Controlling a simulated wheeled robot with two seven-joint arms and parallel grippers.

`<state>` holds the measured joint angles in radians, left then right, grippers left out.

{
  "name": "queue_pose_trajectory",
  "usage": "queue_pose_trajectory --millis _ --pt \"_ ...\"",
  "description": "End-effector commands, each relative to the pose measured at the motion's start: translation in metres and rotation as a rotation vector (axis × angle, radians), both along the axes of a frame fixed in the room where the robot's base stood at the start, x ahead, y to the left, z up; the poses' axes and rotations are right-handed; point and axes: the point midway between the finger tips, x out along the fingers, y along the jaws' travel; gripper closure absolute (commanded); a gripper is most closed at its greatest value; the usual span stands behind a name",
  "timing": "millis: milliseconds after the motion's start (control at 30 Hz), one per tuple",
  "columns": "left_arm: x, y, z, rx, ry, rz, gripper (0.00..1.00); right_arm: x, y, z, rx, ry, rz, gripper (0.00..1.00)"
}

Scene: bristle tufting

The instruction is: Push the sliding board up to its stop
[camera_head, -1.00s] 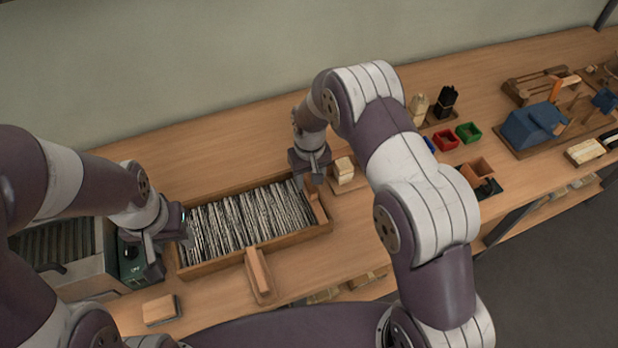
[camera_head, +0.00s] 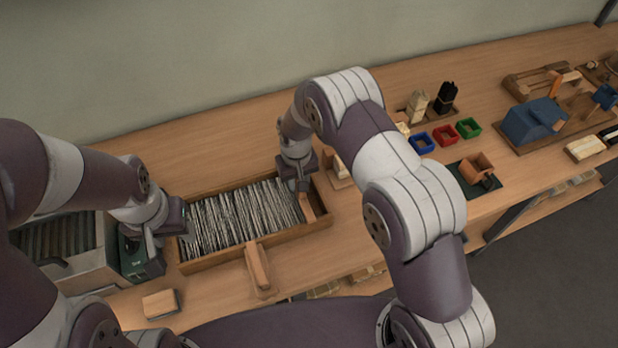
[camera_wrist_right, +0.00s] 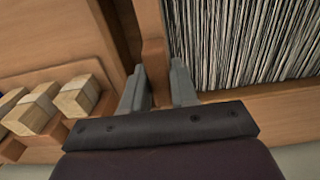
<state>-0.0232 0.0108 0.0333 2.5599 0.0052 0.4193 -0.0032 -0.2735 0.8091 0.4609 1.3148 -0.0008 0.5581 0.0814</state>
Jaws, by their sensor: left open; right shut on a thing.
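A long wooden tray (camera_head: 291,236) holds a dense row of black-and-white bristle strips (camera_head: 240,217). The sliding board (camera_head: 307,207) stands upright across the tray at the right end of the strips. In the right wrist view the board (camera_wrist_right: 149,22) lies along the strips (camera_wrist_right: 240,40), with a gap between it and the tray's end wall. My right gripper (camera_head: 298,187) is shut on the board's tab, one finger on each side in the wrist view (camera_wrist_right: 158,82). My left gripper (camera_head: 166,240) is open and empty near the tray's left end. Its fingertips are partly unclear.
A wooden-handled tool (camera_head: 258,268) lies in front of the tray and a wooden block (camera_head: 160,303) at the front left. A green box (camera_head: 140,262) stands by the left gripper. Small coloured bins (camera_head: 445,135) are to the right. In the wrist view, wooden blocks (camera_wrist_right: 78,96) sit beside the tray.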

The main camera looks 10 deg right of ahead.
Motion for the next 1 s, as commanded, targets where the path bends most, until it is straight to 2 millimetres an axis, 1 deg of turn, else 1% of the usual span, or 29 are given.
queue_pose_trajectory --millis 33,200,300,400,533,800,833,867,900,1000 --pt "0.000 0.000 -0.005 0.000 0.000 0.000 0.51 -0.002 0.016 -0.001 0.002 -0.003 0.006 1.00" --pt "0.000 0.000 -0.014 0.000 0.000 0.000 0.51 -0.011 0.065 -0.001 0.002 -0.005 0.006 1.00" --pt "0.000 0.000 -0.018 0.000 0.000 0.000 0.51 -0.016 0.088 -0.001 0.003 -0.005 0.004 1.00" --pt "0.000 0.000 -0.020 0.000 0.000 0.000 0.51 -0.019 0.102 0.001 0.003 -0.005 0.003 1.00" --pt "0.000 0.000 -0.021 0.000 0.000 0.000 0.51 -0.020 0.110 0.002 0.003 -0.005 0.000 1.00" --pt "0.000 0.000 -0.020 0.000 0.000 0.000 0.51 -0.020 0.111 0.003 0.004 -0.005 0.000 1.00" --pt "0.000 0.000 -0.020 0.000 0.000 0.000 0.51 -0.020 0.111 0.003 0.005 -0.006 0.000 0.66" --pt "0.000 0.000 -0.020 0.000 0.000 0.000 0.51 -0.020 0.111 0.003 0.005 -0.006 0.000 0.56" --pt "0.000 0.000 -0.020 0.000 0.000 0.000 0.51 -0.020 0.111 0.003 0.004 -0.005 0.000 0.51" --pt "0.000 0.000 -0.020 0.000 0.000 0.000 0.51 -0.021 0.110 0.002 0.003 -0.004 0.000 0.51"
